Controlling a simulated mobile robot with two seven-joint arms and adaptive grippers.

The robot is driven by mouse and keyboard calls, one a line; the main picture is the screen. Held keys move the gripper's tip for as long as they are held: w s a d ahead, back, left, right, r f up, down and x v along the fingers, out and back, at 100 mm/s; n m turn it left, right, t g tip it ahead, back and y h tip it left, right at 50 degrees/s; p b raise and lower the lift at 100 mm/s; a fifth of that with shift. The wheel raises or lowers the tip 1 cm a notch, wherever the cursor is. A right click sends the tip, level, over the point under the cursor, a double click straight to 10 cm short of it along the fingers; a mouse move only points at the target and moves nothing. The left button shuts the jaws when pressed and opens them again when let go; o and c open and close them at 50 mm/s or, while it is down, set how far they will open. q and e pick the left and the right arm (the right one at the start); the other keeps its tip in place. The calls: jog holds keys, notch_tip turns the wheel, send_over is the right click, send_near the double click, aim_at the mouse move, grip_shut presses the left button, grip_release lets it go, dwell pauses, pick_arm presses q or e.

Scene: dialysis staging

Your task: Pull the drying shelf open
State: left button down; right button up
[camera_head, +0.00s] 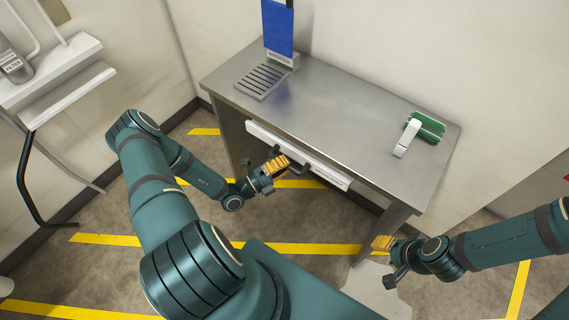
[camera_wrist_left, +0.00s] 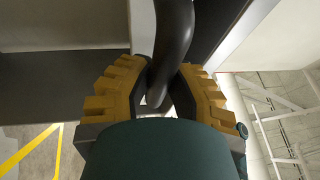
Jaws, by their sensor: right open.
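The drying shelf (camera_head: 335,177) shows as a white front under the front edge of the steel table. A dark bar handle (camera_head: 303,167) runs along it. My left gripper (camera_head: 275,165) is at the left part of this handle. In the left wrist view, the dark handle (camera_wrist_left: 174,40) passes between the yellow finger pads, which close in on it from both sides. Part of the handle is hidden by my gripper. My right gripper (camera_head: 383,243) is open and empty, low by the table's right front leg, apart from the shelf.
The steel table (camera_head: 330,100) carries a blue panel on a stand (camera_head: 278,28), a slotted grate (camera_head: 262,81) and a green-and-white item (camera_head: 426,127). A white wall unit (camera_head: 50,75) with a dark hose is at left. Open floor with yellow stripes lies in front.

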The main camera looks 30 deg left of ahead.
pick_arm(q)
jog(key=shift+s, duration=0.1)
jog(key=s+a+p, duration=0.1)
jog(key=s, duration=1.6)
jog(key=shift+s+a, duration=0.15)
jog(key=shift+s, duration=0.15)
jog(key=c, duration=0.9)
grip_release()
jog(key=shift+o, duration=0.2)
jog(key=v, duration=1.2)
jog(key=shift+a+f, duration=0.1)
